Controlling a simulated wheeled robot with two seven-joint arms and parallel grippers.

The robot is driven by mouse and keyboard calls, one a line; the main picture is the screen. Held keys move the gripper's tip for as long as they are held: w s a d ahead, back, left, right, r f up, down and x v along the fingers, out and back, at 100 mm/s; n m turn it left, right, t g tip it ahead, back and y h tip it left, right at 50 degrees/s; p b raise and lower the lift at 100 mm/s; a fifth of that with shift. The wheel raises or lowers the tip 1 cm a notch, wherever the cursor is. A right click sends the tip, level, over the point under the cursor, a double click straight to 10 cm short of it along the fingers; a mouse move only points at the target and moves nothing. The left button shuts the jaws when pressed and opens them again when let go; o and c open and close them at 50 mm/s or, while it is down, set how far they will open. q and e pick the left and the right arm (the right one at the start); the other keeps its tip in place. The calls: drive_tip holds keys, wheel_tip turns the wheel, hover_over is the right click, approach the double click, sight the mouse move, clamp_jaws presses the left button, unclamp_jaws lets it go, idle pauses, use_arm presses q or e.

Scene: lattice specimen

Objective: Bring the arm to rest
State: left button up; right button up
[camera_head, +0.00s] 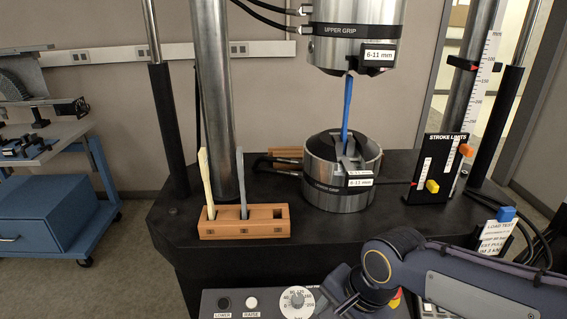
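My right arm comes in from the right edge, low over the front of the testing machine. Its dark wrist end is beside the control dial (297,300). My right gripper (350,298) is dark and small here, and its fingers cannot be made out. I cannot tell whether it touches the panel. My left arm and gripper are not in view. A blue strip specimen (347,103) stands nearly upright between the upper grip (340,48) and the lower grip (318,187).
An orange-brown rack (262,222) holds a cream strip (205,178) and a grey strip (241,180). A stroke limits board (430,185) stands at right, near a sign with a blue clip (506,214). Steel columns flank the grips. A blue cart (55,215) is at far left.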

use_arm(q)
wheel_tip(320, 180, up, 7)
drive_tip(key=p, duration=0.6)
use_arm(e)
drive_tip(key=s+d+r+n+t+y, duration=0.1)
drive_tip(key=s+d+r+n+t, duration=0.3)
drive_tip(key=s+d+r+n, duration=0.2)
drive_tip(key=s+d+n, duration=0.2)
drive_tip(key=s+d, duration=0.2)
drive_tip(key=shift+s+d+r, duration=0.15)
drive_tip(key=shift+d+r, duration=0.1)
drive_tip(key=shift+r, duration=0.15)
